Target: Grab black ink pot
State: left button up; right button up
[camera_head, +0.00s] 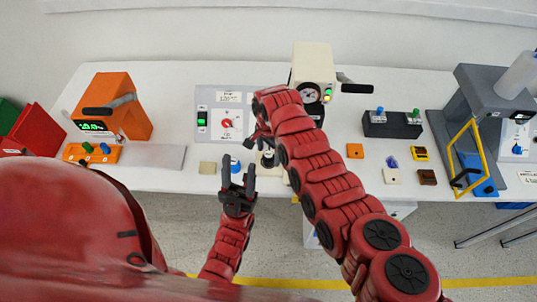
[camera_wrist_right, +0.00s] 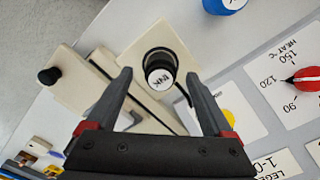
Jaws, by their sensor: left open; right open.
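The black ink pot (camera_wrist_right: 160,72), with a white top marked INK, stands on a pale square pad (camera_wrist_right: 140,48) in the right wrist view. My right gripper (camera_wrist_right: 158,80) is open, its two fingertips on either side of the pot in that view. I cannot tell whether they touch it. In the head view the pot (camera_head: 268,159) is partly hidden by the right arm, with the right gripper (camera_head: 262,138) just above it. My left gripper (camera_head: 239,174) is open and empty near the table's front edge, left of the pot.
A blue pot (camera_head: 235,166) stands left of the black one. Behind is a grey panel with a red rotary knob (camera_head: 227,123). A cream press (camera_head: 313,68) stands at the back. Several small blocks lie right of my right arm.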

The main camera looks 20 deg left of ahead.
jog(key=shift+f, duration=0.85)
grip_shut()
